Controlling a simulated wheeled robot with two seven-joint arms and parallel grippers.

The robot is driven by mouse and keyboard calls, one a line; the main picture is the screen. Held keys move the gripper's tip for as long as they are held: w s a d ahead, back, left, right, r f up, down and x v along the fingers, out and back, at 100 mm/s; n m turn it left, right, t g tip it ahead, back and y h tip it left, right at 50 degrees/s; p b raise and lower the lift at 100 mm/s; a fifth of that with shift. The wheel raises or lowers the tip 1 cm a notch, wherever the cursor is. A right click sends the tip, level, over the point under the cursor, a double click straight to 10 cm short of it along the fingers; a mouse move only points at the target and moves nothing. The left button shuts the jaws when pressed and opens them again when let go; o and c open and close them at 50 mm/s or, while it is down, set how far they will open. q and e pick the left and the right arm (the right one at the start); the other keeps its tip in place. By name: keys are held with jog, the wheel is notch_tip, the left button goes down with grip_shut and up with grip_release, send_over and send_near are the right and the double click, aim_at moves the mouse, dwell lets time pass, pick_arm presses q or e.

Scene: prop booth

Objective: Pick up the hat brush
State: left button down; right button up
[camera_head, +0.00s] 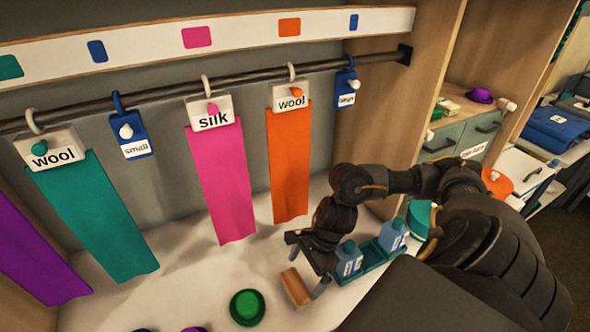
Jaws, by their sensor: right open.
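A small brown wooden block with a paler side, which looks like the hat brush (296,288), lies on the white counter at the lower middle. My right gripper (305,277) reaches in from the right and hangs just above and beside it. Its fingers are apart. One finger is at the block's right side, and the other is partly hidden behind the block. I cannot tell whether either touches it. My left gripper is not in view.
A green hat (247,307) sits just left of the block. A teal tray (372,258) with blue bottles (349,259) stands right of my gripper. Cloth strips, such as the orange one (288,165), hang from a rail (150,98) behind.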

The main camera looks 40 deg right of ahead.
aim_at(296, 284)
jog(key=shift+w+a+f, duration=0.1)
jog(key=shift+a+f, duration=0.05)
jog(key=shift+f, duration=0.1)
jog(key=shift+a+f, duration=0.1)
jog(key=shift+a, duration=0.1)
jog(key=p+x, duration=0.2)
jog(key=x, duration=0.1)
jog(key=shift+a+f, duration=0.2)
jog(key=shift+a, duration=0.15)
jog(key=shift+a+f, duration=0.15)
jog(key=shift+f, duration=0.4)
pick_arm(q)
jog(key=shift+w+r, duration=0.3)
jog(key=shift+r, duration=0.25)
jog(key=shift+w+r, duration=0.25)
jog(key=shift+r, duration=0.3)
pick_arm(e)
jog(key=shift+w, duration=0.1)
jog(key=c, duration=0.7)
